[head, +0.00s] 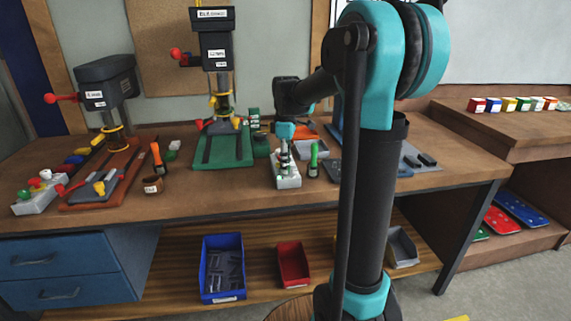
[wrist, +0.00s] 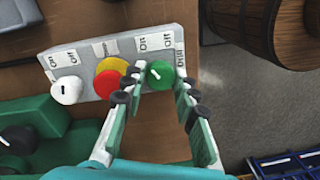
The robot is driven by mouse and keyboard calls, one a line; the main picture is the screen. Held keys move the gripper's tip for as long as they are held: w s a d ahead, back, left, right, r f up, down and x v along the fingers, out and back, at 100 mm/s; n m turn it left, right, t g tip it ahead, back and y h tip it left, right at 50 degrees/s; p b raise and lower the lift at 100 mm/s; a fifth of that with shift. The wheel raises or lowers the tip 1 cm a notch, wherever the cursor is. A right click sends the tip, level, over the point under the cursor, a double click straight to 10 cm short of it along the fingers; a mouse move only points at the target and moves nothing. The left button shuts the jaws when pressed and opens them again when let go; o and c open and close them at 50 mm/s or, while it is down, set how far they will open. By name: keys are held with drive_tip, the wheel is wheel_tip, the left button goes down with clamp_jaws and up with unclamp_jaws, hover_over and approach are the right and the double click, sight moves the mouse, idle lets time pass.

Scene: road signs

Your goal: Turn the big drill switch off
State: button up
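The big drill (head: 217,55) stands at the back of the bench on a green base. A grey switch box (head: 288,183) sits at the bench front; in the wrist view the box (wrist: 88,52) carries a white knob (wrist: 66,90), a red button (wrist: 108,84) on a yellow surround, and a green knob (wrist: 160,75). Labels reading On and Off are beside the knobs. My gripper (head: 284,152) is over this box. In the wrist view my gripper (wrist: 158,82) is open, its fingers on either side of the green knob. I cannot tell whether they touch it.
A smaller drill (head: 105,88) stands at left, with another switch box (head: 40,194) in front. Blue (head: 223,268) and red (head: 292,264) bins sit on the lower shelf. A wooden barrel (wrist: 265,30) shows in the wrist view.

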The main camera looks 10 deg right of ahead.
clamp_jaws()
drive_tip(key=shift+m, duration=0.3)
drive_tip(key=m, duration=1.1)
drive_tip(key=shift+m+t, duration=0.3)
idle(0.3)
drive_tip(key=shift+o, duration=2.1)
unclamp_jaws()
